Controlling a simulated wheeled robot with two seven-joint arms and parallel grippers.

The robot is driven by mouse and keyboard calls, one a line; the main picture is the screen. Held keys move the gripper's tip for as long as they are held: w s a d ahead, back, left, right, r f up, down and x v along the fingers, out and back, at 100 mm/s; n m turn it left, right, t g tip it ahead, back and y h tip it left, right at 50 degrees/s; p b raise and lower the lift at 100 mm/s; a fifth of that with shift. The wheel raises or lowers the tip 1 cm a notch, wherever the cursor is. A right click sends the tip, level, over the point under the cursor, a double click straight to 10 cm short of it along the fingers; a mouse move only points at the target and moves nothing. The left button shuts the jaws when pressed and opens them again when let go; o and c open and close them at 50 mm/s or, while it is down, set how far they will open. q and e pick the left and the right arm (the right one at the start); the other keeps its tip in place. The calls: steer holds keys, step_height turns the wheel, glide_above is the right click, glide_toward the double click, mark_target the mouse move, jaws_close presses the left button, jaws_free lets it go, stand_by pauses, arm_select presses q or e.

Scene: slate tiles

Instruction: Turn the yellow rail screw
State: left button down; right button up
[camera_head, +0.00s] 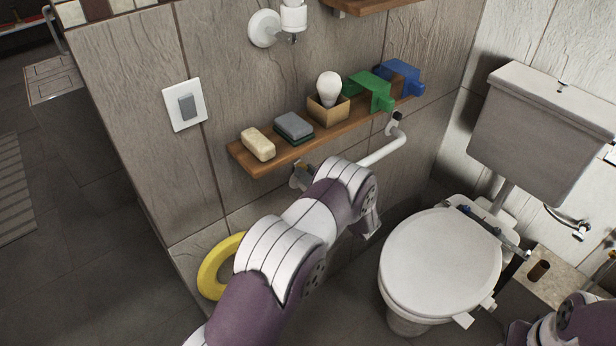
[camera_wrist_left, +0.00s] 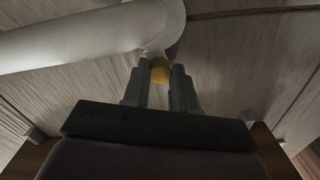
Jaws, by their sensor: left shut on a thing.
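The yellow rail screw (camera_wrist_left: 160,73) shows in the left wrist view as a small rounded yellow head, close beside the end mount of the white rail (camera_wrist_left: 85,37). My left gripper (camera_wrist_left: 160,82) has its two fingers closed on either side of the screw. In the head view the white grab rail (camera_head: 385,150) runs along the wall below the wooden shelf, and my left arm covers its middle. My left fingertips and the screw cannot be made out clearly there. My right gripper is not in view; only part of my right arm shows at the lower right.
The wooden shelf (camera_head: 340,131) just above the rail holds a soap bar (camera_head: 257,144), a sponge (camera_head: 293,127), a bulb in a box (camera_head: 328,109), and green (camera_head: 371,90) and blue (camera_head: 402,76) items. A toilet (camera_head: 440,262) stands to the right. A yellow ring (camera_head: 212,268) is at lower left.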

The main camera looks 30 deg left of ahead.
arm_select(q)
steer(key=n+b, duration=0.1)
steer(key=n, duration=0.1)
steer(key=n+b, duration=0.1)
steer(key=shift+f+n, duration=0.2)
steer(key=shift+n, duration=0.2)
steer(key=n+b, duration=0.2)
steer(key=n, duration=0.1)
steer(key=shift+n, duration=0.3)
steer(key=n+b, duration=0.3)
steer(key=n, duration=0.2)
steer(key=shift+w, duration=0.1)
steer(key=shift+r+n+b, duration=0.15)
steer(key=shift+n+b, duration=0.8)
steer(key=shift+n, duration=0.05)
steer(key=c, duration=0.9)
jaws_free()
steer(key=shift+d, duration=0.1)
steer(key=v, duration=1.2)
steer(key=shift+d+p, duration=0.3)
